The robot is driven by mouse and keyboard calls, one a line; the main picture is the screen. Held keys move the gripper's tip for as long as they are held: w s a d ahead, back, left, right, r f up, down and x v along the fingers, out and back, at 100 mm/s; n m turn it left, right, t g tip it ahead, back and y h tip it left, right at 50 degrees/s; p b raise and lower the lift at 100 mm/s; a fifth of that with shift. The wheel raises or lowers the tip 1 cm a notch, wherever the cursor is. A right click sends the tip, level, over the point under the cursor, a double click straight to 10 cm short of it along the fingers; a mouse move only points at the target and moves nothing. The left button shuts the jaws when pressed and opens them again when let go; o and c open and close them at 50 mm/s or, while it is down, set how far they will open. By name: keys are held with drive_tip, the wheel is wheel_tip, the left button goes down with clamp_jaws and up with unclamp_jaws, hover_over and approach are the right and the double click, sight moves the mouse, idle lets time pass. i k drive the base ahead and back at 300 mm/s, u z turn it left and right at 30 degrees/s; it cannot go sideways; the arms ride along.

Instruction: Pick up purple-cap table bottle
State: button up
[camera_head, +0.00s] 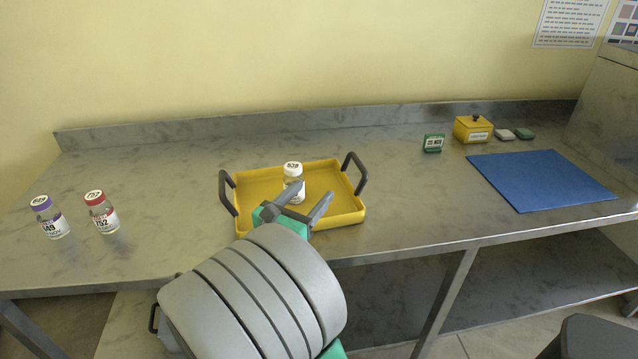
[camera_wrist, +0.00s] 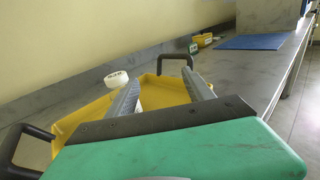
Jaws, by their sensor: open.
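The purple-cap bottle (camera_head: 49,217) stands upright on the steel table at the far left in the head view. A red-cap bottle (camera_head: 102,212) stands just right of it. A white-cap bottle (camera_head: 293,184) stands in the yellow tray (camera_head: 345,213); its white cap (camera_wrist: 117,79) also shows in the wrist view. My gripper (camera_head: 312,205) is open and empty, above the front of the tray, well to the right of the purple-cap bottle. In the wrist view my gripper (camera_wrist: 166,90) points over the tray (camera_wrist: 165,92). The purple-cap bottle is not in the wrist view.
The tray has dark handles (camera_head: 354,172) at its ends. A green timer (camera_head: 433,143), a yellow box (camera_head: 472,129) and a blue mat (camera_head: 540,180) lie to the right. The table (camera_head: 170,190) is clear between the red-cap bottle and the tray.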

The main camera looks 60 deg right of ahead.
sight(49, 215)
drive_tip(key=z, duration=1.8)
drive_tip(key=k, duration=0.5)
drive_tip(key=u, duration=0.05)
